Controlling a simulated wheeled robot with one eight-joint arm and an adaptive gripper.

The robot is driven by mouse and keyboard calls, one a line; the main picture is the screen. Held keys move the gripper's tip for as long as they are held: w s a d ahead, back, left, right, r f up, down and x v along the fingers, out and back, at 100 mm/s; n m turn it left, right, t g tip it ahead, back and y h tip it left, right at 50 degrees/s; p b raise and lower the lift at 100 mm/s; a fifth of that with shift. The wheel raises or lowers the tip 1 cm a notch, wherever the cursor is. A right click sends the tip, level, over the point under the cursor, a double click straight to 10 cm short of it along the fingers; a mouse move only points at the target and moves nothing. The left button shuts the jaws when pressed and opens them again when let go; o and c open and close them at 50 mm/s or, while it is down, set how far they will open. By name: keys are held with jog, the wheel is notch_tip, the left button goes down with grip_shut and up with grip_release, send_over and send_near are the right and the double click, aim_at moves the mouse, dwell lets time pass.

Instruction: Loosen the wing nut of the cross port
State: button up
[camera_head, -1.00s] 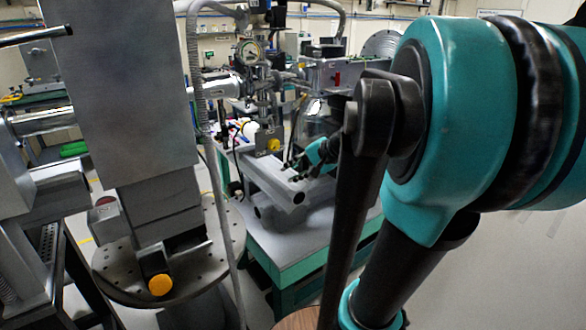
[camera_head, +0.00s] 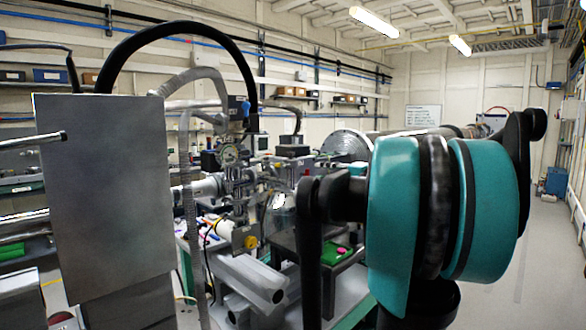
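The vacuum assembly (camera_head: 243,185) with its metal cross fittings and a round gauge (camera_head: 229,155) stands left of the middle in the head view. I cannot make out a wing nut at this size. My teal and black arm fills the right half and hides part of the bench. My gripper is not in view, so its relation to the cross port cannot be seen.
A large grey panel (camera_head: 105,190) blocks the left side. Grey beams (camera_head: 248,280) lie below the assembly. Open floor (camera_head: 535,260) lies at the right.

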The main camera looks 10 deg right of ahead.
aim_at(285, 165)
jog(key=x, duration=1.6)
jog(key=shift+a+f, duration=0.1)
grip_shut()
